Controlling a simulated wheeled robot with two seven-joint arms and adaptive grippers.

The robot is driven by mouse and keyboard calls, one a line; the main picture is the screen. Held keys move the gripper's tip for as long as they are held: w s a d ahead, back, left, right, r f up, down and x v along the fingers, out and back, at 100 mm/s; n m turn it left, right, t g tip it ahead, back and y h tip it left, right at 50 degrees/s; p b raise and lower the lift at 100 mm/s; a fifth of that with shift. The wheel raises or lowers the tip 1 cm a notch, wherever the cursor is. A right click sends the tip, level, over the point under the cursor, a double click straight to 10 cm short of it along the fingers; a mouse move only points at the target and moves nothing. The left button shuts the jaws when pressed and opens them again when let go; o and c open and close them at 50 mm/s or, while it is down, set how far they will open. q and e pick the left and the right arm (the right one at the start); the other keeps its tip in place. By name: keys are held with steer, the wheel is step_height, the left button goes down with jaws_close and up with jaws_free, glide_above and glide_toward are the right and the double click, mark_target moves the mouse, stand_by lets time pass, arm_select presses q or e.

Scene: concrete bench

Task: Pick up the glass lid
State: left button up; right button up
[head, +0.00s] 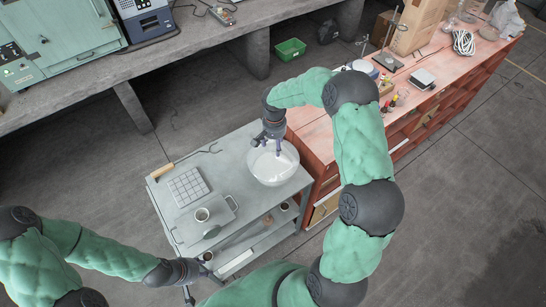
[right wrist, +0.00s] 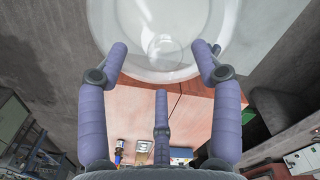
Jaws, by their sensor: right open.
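A round, pale see-through glass piece with a wide rim (head: 285,172) sits at the far right corner of the grey cart. It appears to be the glass lid; from above I cannot tell fully whether it rests in a bowl. In the right wrist view the glass lid (right wrist: 163,45) fills the top, with a small round knob-like shape at its middle. My right gripper (head: 268,143) is over it, fingers spread and empty; its purple fingers (right wrist: 160,62) are apart near the rim. My left gripper (head: 200,270) is low at the cart's near left edge, its jaw state unclear.
A red workbench (head: 314,133) adjoins on the right with a box and tools. A green bin (head: 290,49) stands on the floor.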

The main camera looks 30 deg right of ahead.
mark_target(273, 148)
steer(key=f, duration=0.4)
steer(key=shift+w+f, duration=0.2)
steer(key=shift+w, duration=0.15)
steer(key=shift+r, duration=0.1)
jaws_close()
